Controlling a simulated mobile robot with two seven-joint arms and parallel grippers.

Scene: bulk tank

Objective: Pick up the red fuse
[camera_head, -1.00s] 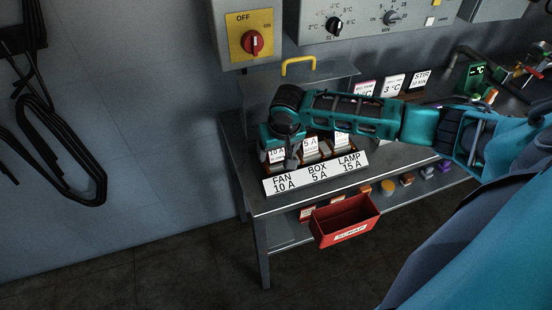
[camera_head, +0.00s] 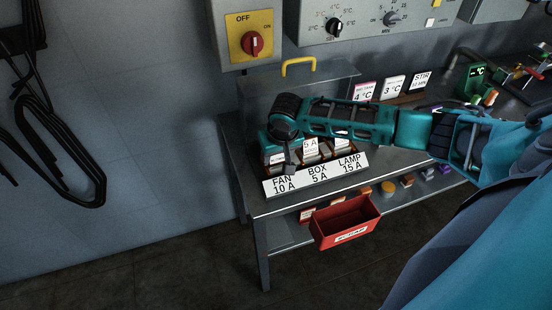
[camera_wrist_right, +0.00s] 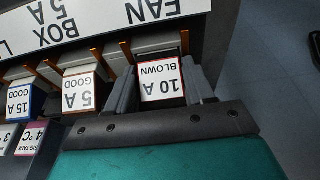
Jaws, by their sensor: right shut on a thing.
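The red fuse (camera_wrist_right: 161,82), a block with a red-edged white label reading 10 A BLOWN, sits in the FAN slot of the fuse holder. It also shows in the head view (camera_head: 276,158), partly hidden by my gripper. My right gripper (camera_wrist_right: 162,88) is shut on it, with one dark finger on each side; in the head view the gripper (camera_head: 288,160) points down at the holder's left end. The fuse holder's front plate (camera_head: 316,175) reads FAN 10 A, BOX 5 A, LAMP 15 A. My left gripper is not in view.
A 5 A GOOD fuse (camera_wrist_right: 82,91) and a 15 A GOOD fuse (camera_wrist_right: 19,98) sit in the neighbouring slots. A red scrap bin (camera_head: 345,222) is at the front of the bench, below the holder. A yellow handle (camera_head: 298,66) and red switch (camera_head: 253,43) are behind.

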